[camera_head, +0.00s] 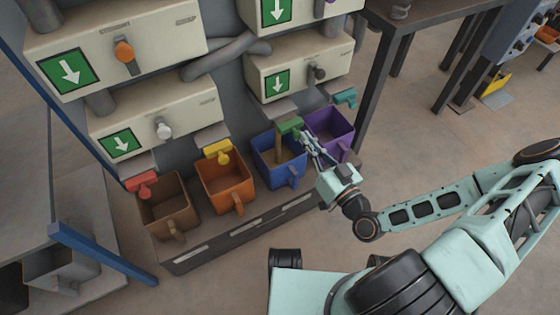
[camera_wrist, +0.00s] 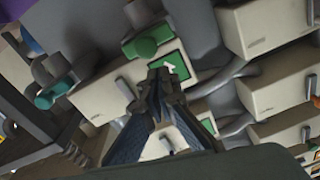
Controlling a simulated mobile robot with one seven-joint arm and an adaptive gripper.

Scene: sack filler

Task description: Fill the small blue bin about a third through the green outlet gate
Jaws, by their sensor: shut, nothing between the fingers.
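The small blue bin (camera_head: 280,176) stands on the low shelf between the orange and purple bins. The green outlet gate (camera_head: 290,126) is above it; its green part also shows in the wrist view (camera_wrist: 148,41). A narrow tan streak, apparently falling material (camera_head: 278,148), runs from below the gate into the blue bin. Tan material seems to lie inside the bin, but its level is hard to tell. My gripper (camera_head: 304,136) is shut and empty, its tips close beside the green gate; in the wrist view its fingertips (camera_wrist: 160,76) meet just below the green part.
A brown bin (camera_head: 168,212), an orange bin (camera_head: 225,188) and a purple bin (camera_head: 330,132) share the shelf. Red (camera_head: 141,183), yellow (camera_head: 218,152) and teal (camera_head: 345,97) gates are above. A dark table (camera_head: 432,18) stands at right; open floor lies in front.

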